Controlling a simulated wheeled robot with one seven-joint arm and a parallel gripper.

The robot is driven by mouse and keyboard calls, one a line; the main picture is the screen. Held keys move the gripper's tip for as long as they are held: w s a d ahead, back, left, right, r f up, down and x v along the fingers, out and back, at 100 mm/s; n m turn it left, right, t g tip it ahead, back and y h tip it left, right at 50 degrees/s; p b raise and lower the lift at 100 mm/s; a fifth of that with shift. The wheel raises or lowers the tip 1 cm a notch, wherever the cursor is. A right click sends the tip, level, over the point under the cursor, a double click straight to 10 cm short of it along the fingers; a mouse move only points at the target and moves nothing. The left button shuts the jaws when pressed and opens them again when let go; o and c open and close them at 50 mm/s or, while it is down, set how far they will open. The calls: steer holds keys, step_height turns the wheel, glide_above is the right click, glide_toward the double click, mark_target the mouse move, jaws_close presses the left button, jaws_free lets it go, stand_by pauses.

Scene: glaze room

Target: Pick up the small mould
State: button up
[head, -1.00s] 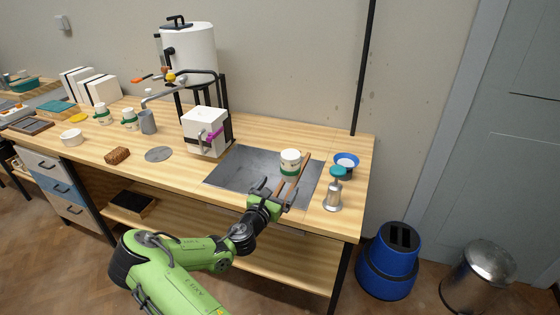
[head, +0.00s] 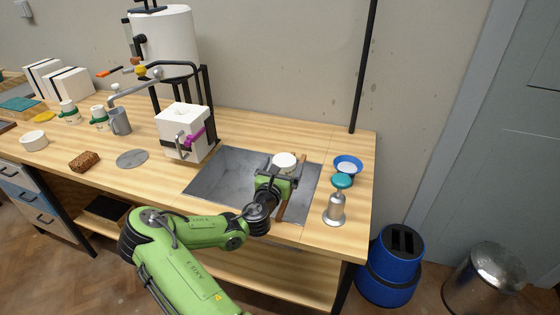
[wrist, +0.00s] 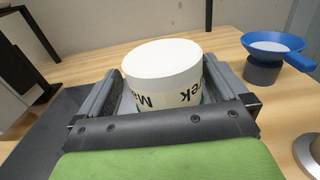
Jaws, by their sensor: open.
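In the wrist view the cylinder (wrist: 163,68) is between the two fingers, with a slight gap at the left finger. Its lower part is hidden by my gripper. A white block (head: 181,130) with a dark strap and purple clamp stands to the left of the basin.
A tall white urn (head: 166,42) on a black stand is behind.

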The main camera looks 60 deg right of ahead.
steer(key=shift+d, duration=0.45)
steer(key=shift+s+a+r, duration=0.3)
steer(key=shift+s+a, duration=0.1)
steer(key=shift+c, duration=0.2)
steer(key=shift+w+d+f, duration=0.1)
steer(key=shift+w, duration=0.05)
steer(key=c, duration=1.2)
steer(key=shift+c, duration=0.2)
steer(key=shift+r, duration=0.2)
